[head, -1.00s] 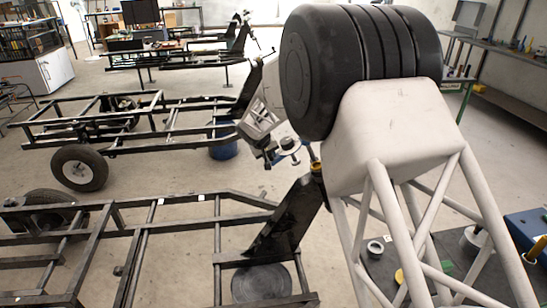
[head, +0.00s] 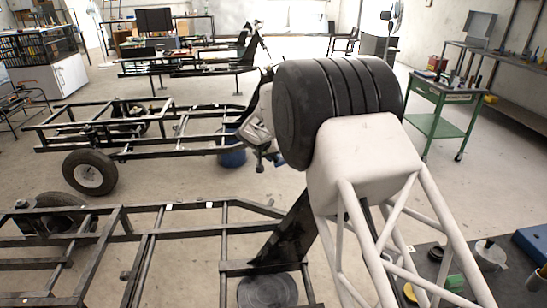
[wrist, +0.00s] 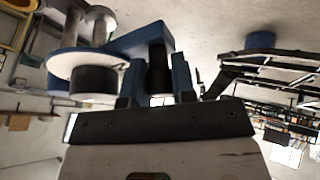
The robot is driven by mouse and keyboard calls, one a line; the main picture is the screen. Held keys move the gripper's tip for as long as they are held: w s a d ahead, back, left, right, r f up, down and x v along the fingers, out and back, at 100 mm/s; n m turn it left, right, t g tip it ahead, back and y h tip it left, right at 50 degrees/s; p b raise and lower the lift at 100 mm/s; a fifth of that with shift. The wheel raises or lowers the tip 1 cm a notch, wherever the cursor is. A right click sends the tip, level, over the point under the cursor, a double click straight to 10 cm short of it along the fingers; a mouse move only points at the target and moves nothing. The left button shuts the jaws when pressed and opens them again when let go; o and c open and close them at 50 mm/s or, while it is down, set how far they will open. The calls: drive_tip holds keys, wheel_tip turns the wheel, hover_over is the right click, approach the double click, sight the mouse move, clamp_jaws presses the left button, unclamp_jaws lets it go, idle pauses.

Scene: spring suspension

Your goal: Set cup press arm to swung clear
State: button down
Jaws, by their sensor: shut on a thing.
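In the wrist view my gripper (wrist: 157,72) has its two blue fingers closed on a dark upright grip (wrist: 158,58). This grip stands against a blue arm-like part (wrist: 143,40), which looks like the cup press arm. Beside it is a white disc (wrist: 62,62) with a black cylinder (wrist: 95,79) against it and silver posts near it. How the grip joins the blue part is hidden by the fingers.
Black frames with wheels (head: 90,172) fill the left. A bench at the lower right holds a blue block (head: 533,243), a grey cup-like part (head: 490,255), a green piece (head: 454,282) and a yellow ring (head: 410,292). A green cart (head: 442,110) stands behind.

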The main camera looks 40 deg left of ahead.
drive_tip(key=shift+a+r, duration=0.1)
drive_tip(key=shift+a, duration=0.05)
drive_tip(key=c, duration=0.9)
unclamp_jaws()
drive_tip(key=shift+c, duration=0.2)
drive_tip(key=v, duration=0.7)
drive_tip(key=shift+s+r, duration=0.2)
drive_tip(key=shift+r, duration=0.1)
